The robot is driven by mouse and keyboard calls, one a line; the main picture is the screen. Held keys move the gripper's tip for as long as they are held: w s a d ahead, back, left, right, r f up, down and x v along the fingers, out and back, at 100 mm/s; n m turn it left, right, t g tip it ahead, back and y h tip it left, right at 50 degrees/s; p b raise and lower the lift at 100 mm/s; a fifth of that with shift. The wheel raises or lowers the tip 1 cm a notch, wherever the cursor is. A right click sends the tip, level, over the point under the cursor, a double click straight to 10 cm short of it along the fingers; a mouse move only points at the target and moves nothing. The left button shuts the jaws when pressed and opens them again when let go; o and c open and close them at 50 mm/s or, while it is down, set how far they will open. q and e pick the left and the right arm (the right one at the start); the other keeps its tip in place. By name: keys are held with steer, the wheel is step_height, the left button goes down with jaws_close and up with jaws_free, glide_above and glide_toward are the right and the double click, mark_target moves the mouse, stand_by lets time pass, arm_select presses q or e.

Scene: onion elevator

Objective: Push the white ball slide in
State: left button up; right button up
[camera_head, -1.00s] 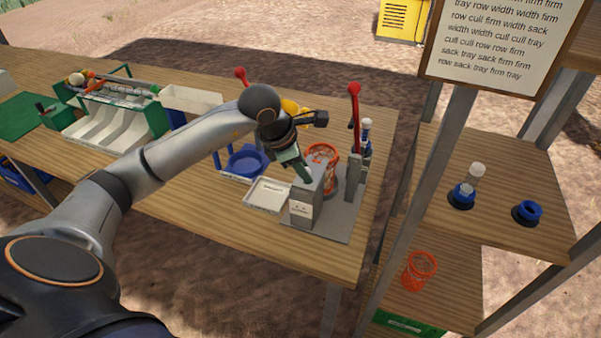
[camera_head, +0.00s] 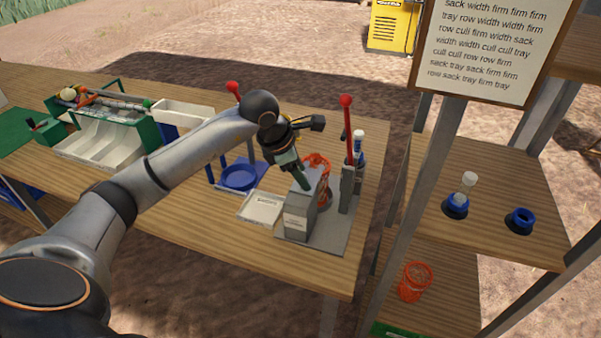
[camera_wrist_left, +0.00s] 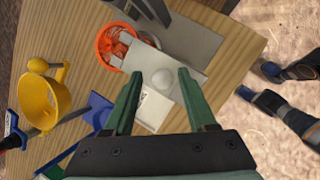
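In the head view my left gripper (camera_head: 302,179) points down at the top of the grey box (camera_head: 298,220). The ball is hidden there behind the gripper and box. I cannot tell whether a finger touches the ball or the box. My right gripper is in neither view.
An orange wire basket (camera_head: 320,168) and a red-knobbed lever (camera_head: 347,130) stand close behind the grey box. A white tray (camera_head: 261,207) and a blue dish (camera_head: 238,178) lie left of it. A shelf (camera_head: 488,180) with blue rings stands right.

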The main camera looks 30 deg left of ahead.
arm_select(q)
steer(key=shift+o, duration=0.6)
steer(key=shift+s, duration=0.1)
steer(key=shift+r, duration=0.1)
steer(key=shift+r+p, duration=1.9)
steer(key=shift+r, duration=1)
